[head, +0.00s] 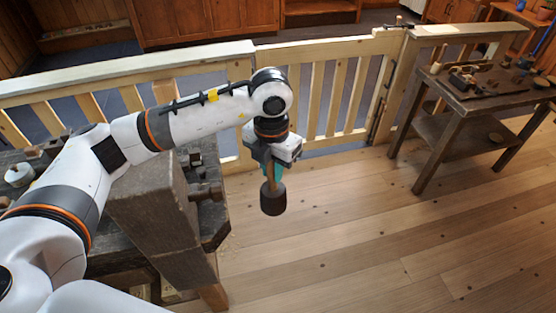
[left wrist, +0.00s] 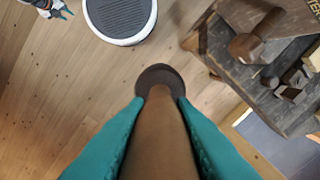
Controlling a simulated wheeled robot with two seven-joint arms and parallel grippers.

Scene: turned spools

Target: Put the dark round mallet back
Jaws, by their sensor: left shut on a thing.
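The dark round mallet (head: 273,201) hangs head down from my left gripper (head: 271,168), above the open floor just right of the workbench. In the left wrist view its brown handle (left wrist: 158,135) runs between the teal fingers of the left gripper (left wrist: 160,112), which are shut on it. Its dark round head (left wrist: 160,76) shows beyond the fingertips. Nothing touches the head. My right gripper (left wrist: 57,11) shows small at the top left of the left wrist view, its teal fingertips apart and nothing visible between them. It is outside the head view.
A heavy dark workbench (head: 150,215) stands at the left, partly hidden by my left arm, with small items on it. A pale wooden fence (head: 335,95) runs behind. A table (head: 480,105) with several small things stands at the right. The plank floor (head: 350,235) between is clear.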

